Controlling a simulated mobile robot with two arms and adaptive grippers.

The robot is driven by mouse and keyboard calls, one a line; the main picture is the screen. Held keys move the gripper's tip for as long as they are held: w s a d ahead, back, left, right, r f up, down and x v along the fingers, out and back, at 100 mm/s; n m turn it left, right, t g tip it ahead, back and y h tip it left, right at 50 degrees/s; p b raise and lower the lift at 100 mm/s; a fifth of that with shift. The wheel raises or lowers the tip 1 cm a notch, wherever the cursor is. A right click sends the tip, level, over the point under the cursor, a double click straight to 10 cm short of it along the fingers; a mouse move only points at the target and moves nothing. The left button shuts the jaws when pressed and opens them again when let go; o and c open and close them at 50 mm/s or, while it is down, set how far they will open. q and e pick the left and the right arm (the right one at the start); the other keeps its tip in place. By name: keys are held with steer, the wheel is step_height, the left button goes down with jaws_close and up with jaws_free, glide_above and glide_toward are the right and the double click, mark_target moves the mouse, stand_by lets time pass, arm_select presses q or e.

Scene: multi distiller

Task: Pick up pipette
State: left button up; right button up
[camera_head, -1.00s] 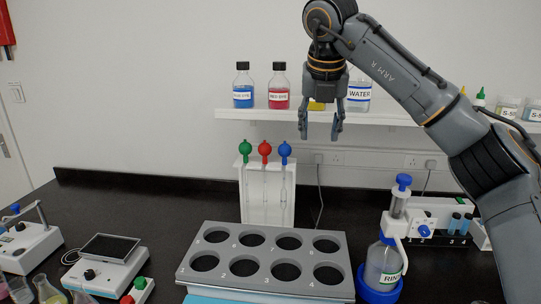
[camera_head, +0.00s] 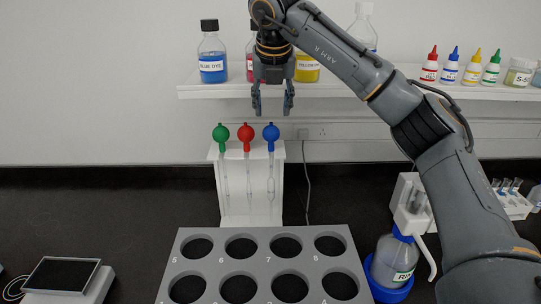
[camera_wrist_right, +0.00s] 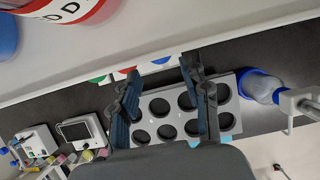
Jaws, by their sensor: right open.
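Three pipettes hang side by side in a white rack (camera_head: 233,208) at the back of the bench. From left to right they are the green-bulb pipette (camera_head: 220,133), the red-bulb pipette (camera_head: 246,132) and the blue-bulb pipette (camera_head: 271,133). My right gripper (camera_head: 272,112) is open and empty, pointing down. In the head view it appears just above the blue bulb, apart from it. In the right wrist view my right gripper (camera_wrist_right: 163,108) spans the grey holder, with the red bulb (camera_wrist_right: 127,70) and blue bulb (camera_wrist_right: 160,60) partly visible beyond it. My left gripper is not in view.
A shelf (camera_head: 410,92) with dye bottles, such as the blue dye bottle (camera_head: 212,55), runs behind my right arm. A grey holder (camera_head: 263,262) with several round holes stands in front of the rack. A rinse bottle (camera_head: 393,260) stands right, a flat-topped device (camera_head: 62,276) left.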

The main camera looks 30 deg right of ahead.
mark_target(271, 128)
steer(key=shift+x, duration=1)
steer(key=shift+w+f+p, duration=0.25)
steer(key=shift+f+p, duration=0.25)
steer(key=p+x, duration=0.1)
steer(key=x, duration=0.2)
steer(key=shift+d+f, duration=0.1)
steer(key=shift+f, duration=0.2)
steer(key=shift+w+f, duration=0.15)
steer(key=shift+f, duration=0.2)
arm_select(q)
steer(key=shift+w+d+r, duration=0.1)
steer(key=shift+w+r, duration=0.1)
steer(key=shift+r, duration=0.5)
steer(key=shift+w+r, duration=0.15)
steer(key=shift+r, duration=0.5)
arm_select(e)
steer(key=c, duration=0.3)
